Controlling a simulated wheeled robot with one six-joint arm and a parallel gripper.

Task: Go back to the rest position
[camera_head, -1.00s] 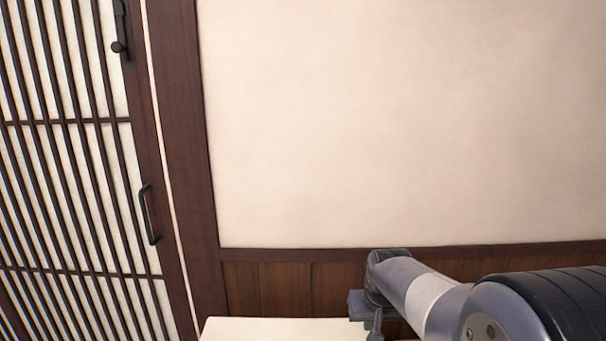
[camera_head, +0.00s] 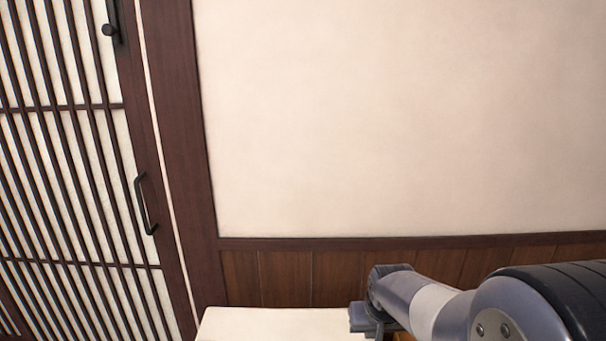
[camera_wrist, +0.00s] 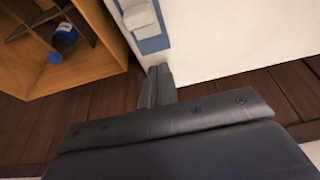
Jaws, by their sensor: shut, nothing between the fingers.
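My gripper (camera_wrist: 158,76) shows in the wrist view with its two grey fingers together and nothing between them. It points toward the foot of a white surface with a blue strip. In the head view my arm reaches in from the lower right. The gripper's fingers cannot be made out clearly there.
A white top (camera_head: 280,325) stands at the bottom of the head view, left of my arm. Behind are a plain wall (camera_head: 400,120) and a lattice door (camera_head: 70,170). In the wrist view, an orange wooden box (camera_wrist: 90,68) holds a dark bottle (camera_wrist: 65,36); dark floorboards (camera_wrist: 50,120) lie below.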

